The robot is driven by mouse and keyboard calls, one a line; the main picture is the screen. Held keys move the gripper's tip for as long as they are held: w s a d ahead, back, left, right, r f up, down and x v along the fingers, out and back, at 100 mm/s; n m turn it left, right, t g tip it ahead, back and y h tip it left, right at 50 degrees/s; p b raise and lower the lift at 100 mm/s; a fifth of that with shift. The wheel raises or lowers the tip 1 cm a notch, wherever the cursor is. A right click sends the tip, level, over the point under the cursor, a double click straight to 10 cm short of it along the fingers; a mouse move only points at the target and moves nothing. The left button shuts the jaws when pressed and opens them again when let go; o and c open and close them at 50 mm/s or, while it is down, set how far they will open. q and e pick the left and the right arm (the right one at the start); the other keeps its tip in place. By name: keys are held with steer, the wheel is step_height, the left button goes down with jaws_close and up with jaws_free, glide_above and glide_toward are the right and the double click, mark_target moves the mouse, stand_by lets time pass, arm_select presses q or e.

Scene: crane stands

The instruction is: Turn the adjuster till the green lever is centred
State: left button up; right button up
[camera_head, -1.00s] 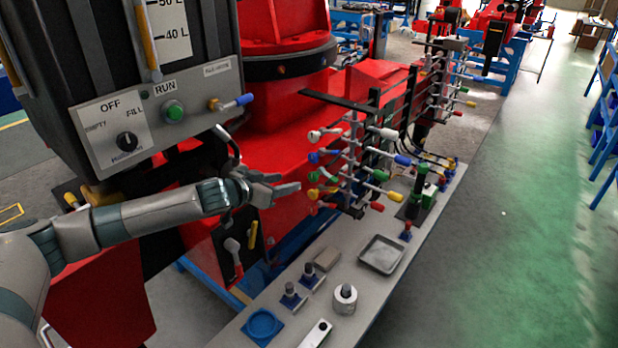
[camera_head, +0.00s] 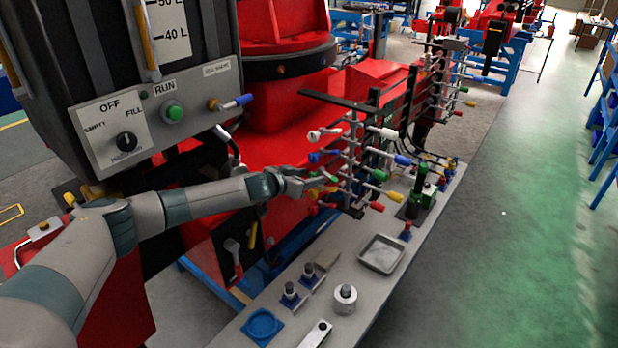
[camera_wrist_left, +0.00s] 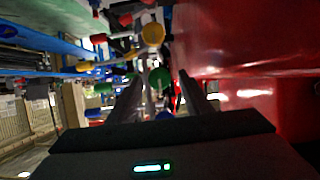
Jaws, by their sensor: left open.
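The valve rack (camera_head: 352,165) carries levers with coloured handles on its right and coloured knobs on its left. The green lever (camera_head: 378,174) points out to the right. I cannot tell whether it is centred. The green adjuster knob (camera_head: 332,179) is on the left side, partly hidden by my gripper. My left gripper (camera_head: 318,180) is open at this knob. In the left wrist view the green knob (camera_wrist_left: 159,78) lies between the open left gripper's (camera_wrist_left: 161,84) fingertips, without clear contact. My right gripper is not in view.
Blue knobs (camera_head: 315,157) and white knobs (camera_head: 315,135) sit just above, and a yellow knob (camera_wrist_left: 153,34) shows close by in the wrist view. A red housing (camera_wrist_left: 240,60) lies close to the right there. The bench below holds a metal tray (camera_head: 381,254).

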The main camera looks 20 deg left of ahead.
arm_select(q)
steer(key=shift+c, duration=0.7)
steer(key=c, duration=0.9)
